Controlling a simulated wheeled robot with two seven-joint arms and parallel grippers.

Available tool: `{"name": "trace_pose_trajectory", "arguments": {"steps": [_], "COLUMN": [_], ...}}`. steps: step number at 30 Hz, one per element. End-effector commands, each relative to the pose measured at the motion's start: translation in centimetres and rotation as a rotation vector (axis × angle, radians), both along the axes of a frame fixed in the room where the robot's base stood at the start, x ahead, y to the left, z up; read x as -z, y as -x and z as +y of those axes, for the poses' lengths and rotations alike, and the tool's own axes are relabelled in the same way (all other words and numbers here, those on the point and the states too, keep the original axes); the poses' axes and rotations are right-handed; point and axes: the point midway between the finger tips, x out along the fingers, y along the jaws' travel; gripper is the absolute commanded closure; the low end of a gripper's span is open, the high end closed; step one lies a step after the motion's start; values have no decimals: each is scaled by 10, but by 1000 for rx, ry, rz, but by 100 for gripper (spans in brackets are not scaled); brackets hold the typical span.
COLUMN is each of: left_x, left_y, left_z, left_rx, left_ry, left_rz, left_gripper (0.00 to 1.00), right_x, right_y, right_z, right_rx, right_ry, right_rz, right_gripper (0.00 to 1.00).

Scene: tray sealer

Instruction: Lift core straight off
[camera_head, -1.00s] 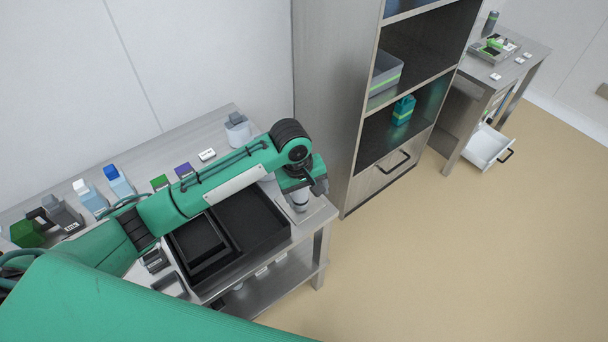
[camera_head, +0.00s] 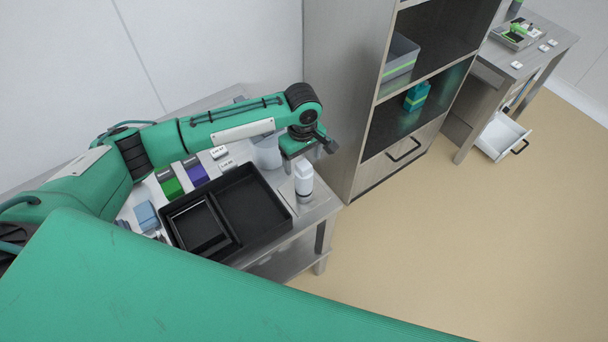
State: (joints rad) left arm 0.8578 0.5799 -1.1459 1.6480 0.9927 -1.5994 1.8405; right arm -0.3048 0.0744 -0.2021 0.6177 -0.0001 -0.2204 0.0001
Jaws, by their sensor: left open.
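My left gripper (camera_head: 318,140) is at the end of the green arm, above the back right of the steel table (camera_head: 322,207). It is open, with its dark fingers partly hidden by the wrist, and I see nothing between them. A white upright cylinder (camera_head: 304,178) with a grey band stands at the table's right end, just below the gripper in the picture and apart from it. I cannot tell for certain which thing is the core. My right gripper is out of view.
A black tray (camera_head: 262,240) with a smaller black tray (camera_head: 200,222) in it fills the table's middle. Green (camera_head: 171,185) and purple (camera_head: 196,174) boxes stand behind. A tall shelf unit (camera_head: 345,100) rises close right of the gripper.

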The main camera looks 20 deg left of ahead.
Motion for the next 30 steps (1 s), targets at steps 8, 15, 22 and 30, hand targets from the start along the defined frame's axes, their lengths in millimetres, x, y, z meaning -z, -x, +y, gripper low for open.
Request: {"name": "trace_pose_trajectory", "arguments": {"steps": [8,15,22,30], "left_x": [27,55,56,56], "left_y": [-2,-2,-2,-3], "left_z": [-2,-3,-3,-3], "left_rx": [-1,1,1,1], "left_ry": [-2,1,1,0], "left_rz": [1,-1,-1,-1], "left_gripper": [25,25,25,75], "right_x": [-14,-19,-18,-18], "right_y": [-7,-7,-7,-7], "right_z": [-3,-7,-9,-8], "right_rx": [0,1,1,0], "right_ry": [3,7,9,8], "right_rz": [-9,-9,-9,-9], "right_gripper": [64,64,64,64]}}
